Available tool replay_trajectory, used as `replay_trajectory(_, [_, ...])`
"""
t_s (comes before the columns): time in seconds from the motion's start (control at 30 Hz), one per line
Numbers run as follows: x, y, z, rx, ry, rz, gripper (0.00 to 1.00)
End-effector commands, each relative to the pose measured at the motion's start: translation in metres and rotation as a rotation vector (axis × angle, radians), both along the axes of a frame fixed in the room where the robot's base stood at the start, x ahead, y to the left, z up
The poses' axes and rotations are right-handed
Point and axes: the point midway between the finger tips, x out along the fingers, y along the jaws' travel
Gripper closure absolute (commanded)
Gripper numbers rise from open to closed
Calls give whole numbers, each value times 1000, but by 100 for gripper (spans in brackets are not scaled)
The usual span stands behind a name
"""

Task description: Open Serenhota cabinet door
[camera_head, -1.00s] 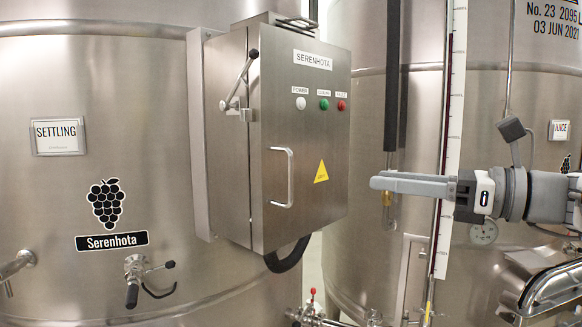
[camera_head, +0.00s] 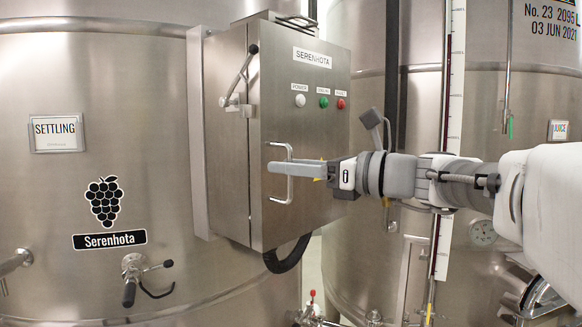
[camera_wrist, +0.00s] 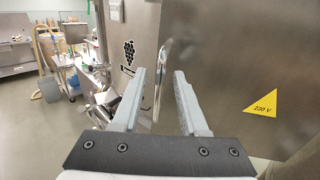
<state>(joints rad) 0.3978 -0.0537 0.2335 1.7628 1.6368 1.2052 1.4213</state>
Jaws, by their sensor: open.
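The Serenhota cabinet (camera_head: 315,105) is a steel box with a label, a white, a green and a red button, and its door looks shut. Its door handle (camera_head: 290,190) is a vertical metal bar; it also shows in the wrist view (camera_wrist: 161,75). A lever latch (camera_head: 240,78) sits at the cabinet's left edge. My gripper (camera_head: 272,166) is open, its fingers reaching in from the right at the handle's height. In the wrist view my gripper (camera_wrist: 160,75) has the handle in the gap between its fingertips. I cannot tell whether a finger touches it. My gripper hides most of the yellow sign in the head view.
A yellow 230 V sign (camera_wrist: 262,103) is on the door. Steel vats (camera_head: 95,180) stand behind, the left one with a valve (camera_head: 135,275). A black hose (camera_head: 287,258) hangs below the cabinet. The wrist view shows open floor (camera_wrist: 30,140) at left.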

Motion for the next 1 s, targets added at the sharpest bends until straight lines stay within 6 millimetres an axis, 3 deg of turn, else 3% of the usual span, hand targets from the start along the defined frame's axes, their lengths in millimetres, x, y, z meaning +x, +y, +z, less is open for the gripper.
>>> replay_trajectory(0.33, [2, 3, 0, 0, 0, 0, 59])
replay_trajectory(0.57, [2, 3, 0, 0, 0, 0, 100])
replay_trajectory(1.0, [2, 3, 0, 0, 0, 0, 100])
